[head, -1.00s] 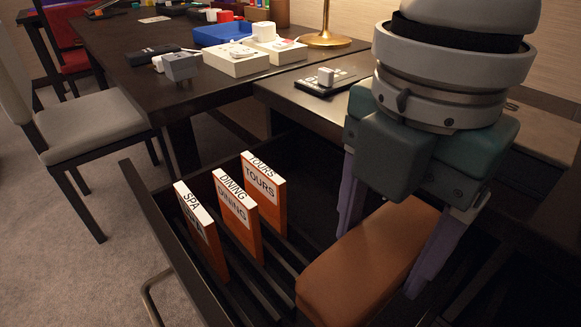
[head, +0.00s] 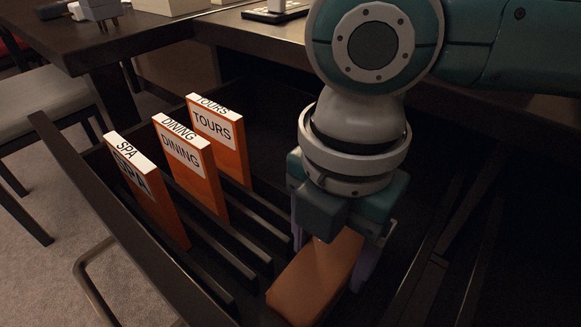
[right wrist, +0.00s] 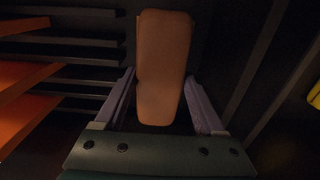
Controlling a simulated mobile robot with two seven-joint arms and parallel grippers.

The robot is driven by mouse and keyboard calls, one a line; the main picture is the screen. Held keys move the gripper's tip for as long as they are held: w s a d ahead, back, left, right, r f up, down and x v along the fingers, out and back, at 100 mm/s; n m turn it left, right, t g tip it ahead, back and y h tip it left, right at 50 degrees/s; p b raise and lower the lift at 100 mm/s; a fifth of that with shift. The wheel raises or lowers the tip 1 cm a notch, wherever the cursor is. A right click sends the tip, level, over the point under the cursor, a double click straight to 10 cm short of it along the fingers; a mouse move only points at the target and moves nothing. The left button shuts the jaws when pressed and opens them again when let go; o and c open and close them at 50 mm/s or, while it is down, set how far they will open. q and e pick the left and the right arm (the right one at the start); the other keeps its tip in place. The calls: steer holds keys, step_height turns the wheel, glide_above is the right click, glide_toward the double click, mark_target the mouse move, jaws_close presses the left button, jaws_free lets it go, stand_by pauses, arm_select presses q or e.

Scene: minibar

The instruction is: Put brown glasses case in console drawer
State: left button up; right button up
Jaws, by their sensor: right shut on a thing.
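The brown glasses case (head: 312,283) is a long rounded block, low inside the open console drawer (head: 78,168), on its right side. My right gripper (head: 330,262) comes down from above and is shut on the case, one finger on each side. The right wrist view shows the case (right wrist: 162,68) lengthwise between the two fingers (right wrist: 163,100). Whether the case's underside touches the drawer floor is hidden. My left gripper is not in view.
Orange cards labelled SPA (head: 150,190), DINING (head: 190,165) and TOURS (head: 220,140) stand upright between slats left of the case. The dark desk (head: 180,35) lies behind, and a grey chair (head: 45,105) stands left. A metal drawer handle (head: 95,275) sticks out in front.

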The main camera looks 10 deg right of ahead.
mark_target(326, 271)
step_height(326, 271, down, 4)
steer(key=shift+f+b, duration=0.1)
steer(key=shift+b, duration=0.95)
steer(key=o, duration=1.4)
step_height(326, 271, up, 11)
steer(key=p, duration=0.5)
steer(key=shift+p, duration=0.4)
steer(key=shift+r, duration=0.65)
